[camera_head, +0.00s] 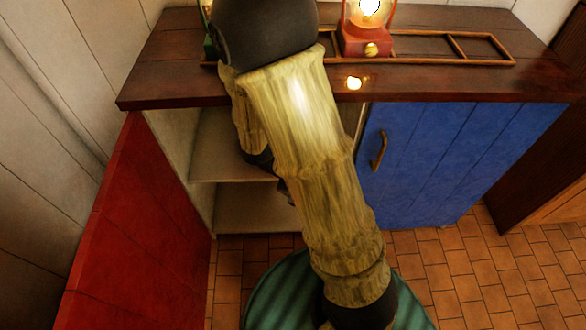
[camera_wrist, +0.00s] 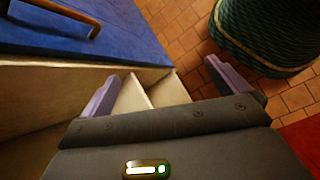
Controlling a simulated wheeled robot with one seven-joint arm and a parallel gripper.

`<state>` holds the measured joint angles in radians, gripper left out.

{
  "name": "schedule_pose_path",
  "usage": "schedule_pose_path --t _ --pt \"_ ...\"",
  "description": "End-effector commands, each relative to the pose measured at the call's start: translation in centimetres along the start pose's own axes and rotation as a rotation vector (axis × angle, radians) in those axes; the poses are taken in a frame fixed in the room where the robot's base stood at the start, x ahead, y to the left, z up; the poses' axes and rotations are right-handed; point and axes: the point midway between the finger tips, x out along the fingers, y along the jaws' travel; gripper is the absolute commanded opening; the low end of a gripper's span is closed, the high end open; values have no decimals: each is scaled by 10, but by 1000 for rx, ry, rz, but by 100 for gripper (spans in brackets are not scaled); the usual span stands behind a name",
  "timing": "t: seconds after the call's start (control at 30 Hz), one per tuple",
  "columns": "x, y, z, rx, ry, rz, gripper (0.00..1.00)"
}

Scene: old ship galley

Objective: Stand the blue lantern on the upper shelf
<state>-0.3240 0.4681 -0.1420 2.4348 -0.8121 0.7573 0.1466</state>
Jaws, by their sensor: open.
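I see no blue lantern in either view. The cabinet (camera_head: 160,75) has an open left half with an upper shelf (camera_head: 225,168) and a lower level (camera_head: 240,212) under it. The visible parts of both are bare; my arm hides the rest. In the wrist view, my gripper (camera_wrist: 160,85) is open with nothing between its purple fingers. Pale shelf boards (camera_wrist: 132,97) show beyond and between the fingers. In the head view my arm reaches across the cabinet front and hides most of the gripper.
A red lantern (camera_head: 366,42) stands lit in a wooden rack (camera_head: 480,60) on the cabinet top. A green lantern (camera_head: 209,48) shows partly behind my arm. The red door (camera_head: 140,220) stands open at left; the blue door (camera_head: 440,160) is shut. Tiled floor (camera_head: 460,265) is clear at right.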

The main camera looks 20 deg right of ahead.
Motion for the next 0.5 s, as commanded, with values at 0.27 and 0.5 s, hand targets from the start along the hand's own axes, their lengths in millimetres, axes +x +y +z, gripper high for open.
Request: schedule_pose_path --t 0.27,0.5 --pt "-52 -21 1 485 388 -326 100" --pt "-91 -7 3 794 625 -440 100"
